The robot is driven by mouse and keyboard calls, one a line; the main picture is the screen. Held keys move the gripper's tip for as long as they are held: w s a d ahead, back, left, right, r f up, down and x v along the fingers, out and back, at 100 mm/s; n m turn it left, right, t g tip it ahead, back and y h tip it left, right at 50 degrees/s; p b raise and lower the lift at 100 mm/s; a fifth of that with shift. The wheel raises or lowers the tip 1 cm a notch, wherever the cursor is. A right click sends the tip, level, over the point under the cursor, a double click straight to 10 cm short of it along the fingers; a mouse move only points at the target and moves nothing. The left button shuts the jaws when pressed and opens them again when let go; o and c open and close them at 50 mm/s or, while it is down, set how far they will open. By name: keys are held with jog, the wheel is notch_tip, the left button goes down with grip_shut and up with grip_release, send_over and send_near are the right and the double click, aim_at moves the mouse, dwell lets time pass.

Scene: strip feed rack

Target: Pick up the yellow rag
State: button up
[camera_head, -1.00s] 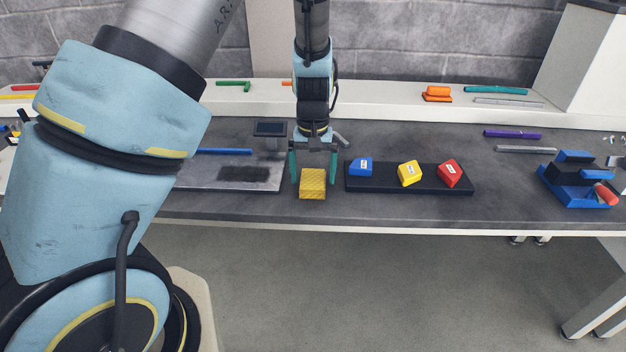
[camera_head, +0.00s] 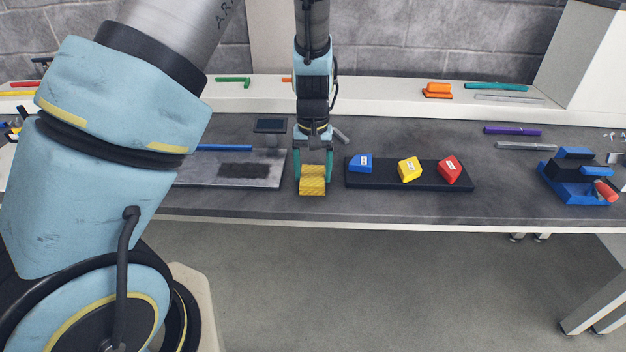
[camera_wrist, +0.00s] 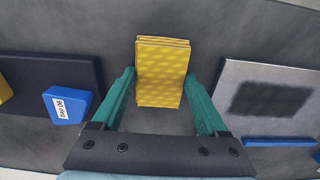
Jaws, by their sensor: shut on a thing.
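The yellow rag (camera_head: 312,181) is a folded, textured block near the front of the dark bench. My gripper (camera_head: 312,172) points down over it with its green fingers on the rag's left and right sides, shut on it. In the wrist view the rag (camera_wrist: 162,72) stands between the two green fingers of my gripper (camera_wrist: 160,92). Whether the rag is clear of the bench top, I cannot tell.
To the right, a black tray (camera_head: 388,184) holds a blue block (camera_head: 361,163), a yellow block (camera_head: 409,169) and a red block (camera_head: 449,169). To the left lies a metal plate (camera_head: 205,175) with a dark patch. The bench's front edge (camera_head: 400,222) is close.

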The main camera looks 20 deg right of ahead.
aim_at(313, 176)
notch_tip(313, 176, up, 10)
jog(key=b, duration=0.2)
dwell(0.4)
